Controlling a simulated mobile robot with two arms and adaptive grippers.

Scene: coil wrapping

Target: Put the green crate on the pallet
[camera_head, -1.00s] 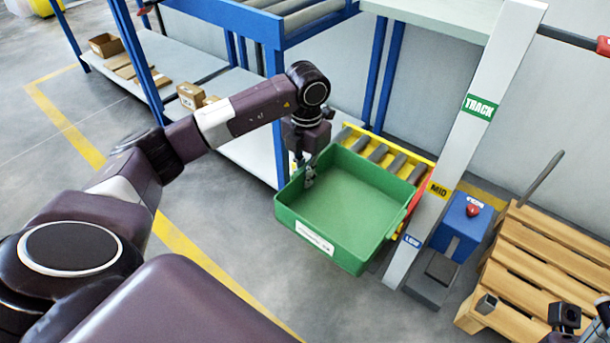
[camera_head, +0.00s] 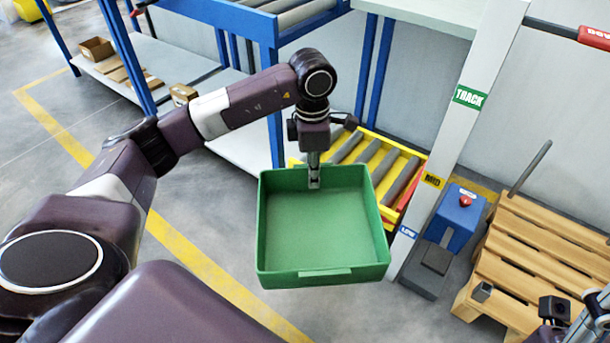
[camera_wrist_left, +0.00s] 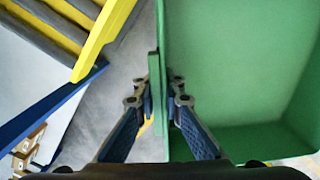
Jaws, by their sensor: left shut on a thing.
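The green crate (camera_head: 318,232) is empty and hangs in the air in front of the yellow roller conveyor. My left gripper (camera_head: 314,180) is shut on the crate's far wall. In the left wrist view the fingers (camera_wrist_left: 158,103) clamp the green wall (camera_wrist_left: 155,85) from both sides, and the crate's inside lies to the right. The wooden pallet (camera_head: 545,250) lies on the floor at the right, apart from the crate. Part of my right gripper shows at the bottom right corner; its fingertips are not clear.
A grey post with TRACK, MID and LOW labels (camera_head: 468,97) stands between crate and pallet. A blue box with a red button (camera_head: 457,222) stands beside it. The yellow roller conveyor (camera_head: 372,165) is behind the crate. A blue-framed shelf with cartons (camera_head: 97,48) is at the left.

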